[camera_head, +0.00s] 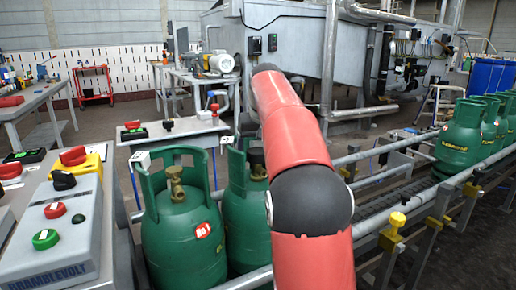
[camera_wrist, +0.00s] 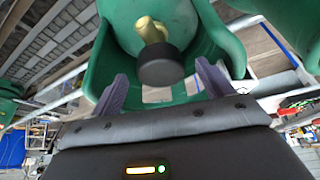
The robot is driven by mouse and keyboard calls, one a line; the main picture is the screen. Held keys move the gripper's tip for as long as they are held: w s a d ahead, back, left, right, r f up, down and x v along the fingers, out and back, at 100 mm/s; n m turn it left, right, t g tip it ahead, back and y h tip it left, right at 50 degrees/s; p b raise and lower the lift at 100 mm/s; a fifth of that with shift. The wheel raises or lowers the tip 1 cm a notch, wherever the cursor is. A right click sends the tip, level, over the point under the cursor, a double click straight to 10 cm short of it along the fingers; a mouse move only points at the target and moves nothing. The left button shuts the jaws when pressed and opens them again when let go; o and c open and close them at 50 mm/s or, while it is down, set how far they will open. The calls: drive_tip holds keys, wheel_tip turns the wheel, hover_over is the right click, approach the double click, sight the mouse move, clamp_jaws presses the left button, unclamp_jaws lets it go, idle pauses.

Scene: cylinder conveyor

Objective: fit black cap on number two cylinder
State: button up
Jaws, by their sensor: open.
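Two green gas cylinders stand side by side at the front of the conveyor. The left cylinder (camera_head: 185,240) has a bare brass valve (camera_head: 176,186). The second cylinder (camera_head: 235,215), partly hidden behind my arm, has a black cap (camera_head: 256,156) at its valve. In the wrist view, the black cap (camera_wrist: 160,66) sits against a brass valve (camera_wrist: 149,30) inside a green collar. My gripper (camera_wrist: 162,72) is open, with one finger on each side of the cap, apart from it. In the head view my arm hides the gripper. I can read no number two.
More green cylinders (camera_head: 461,140) stand on the conveyor at the right. Conveyor rails (camera_head: 385,222) run between, with yellow knobs. A control box (camera_head: 58,230) with red and green buttons is at the left front. Raised collars surround the valves closely.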

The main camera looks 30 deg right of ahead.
drive_tip(key=p+v, duration=0.1)
drive_tip(key=v, duration=0.5)
drive_tip(key=shift+r, duration=0.45)
drive_tip(key=shift+s, duration=0.2)
drive_tip(key=s+a+f+n, duration=0.1)
drive_tip(key=s+a+f, duration=0.3)
drive_tip(key=s+a, duration=0.85)
drive_tip(key=s+a+f, duration=0.2)
drive_tip(key=s+f, duration=0.6)
drive_tip(key=s, duration=0.1)
drive_tip(key=s+a+f+n+t+y, duration=0.1)
drive_tip(key=s+a+f, duration=0.1)
drive_tip(key=s+f, duration=0.6)
drive_tip(key=shift+s+a+n, duration=0.3)
drive_tip(key=shift+s+a, duration=0.05)
drive_tip(key=shift+s, duration=0.4)
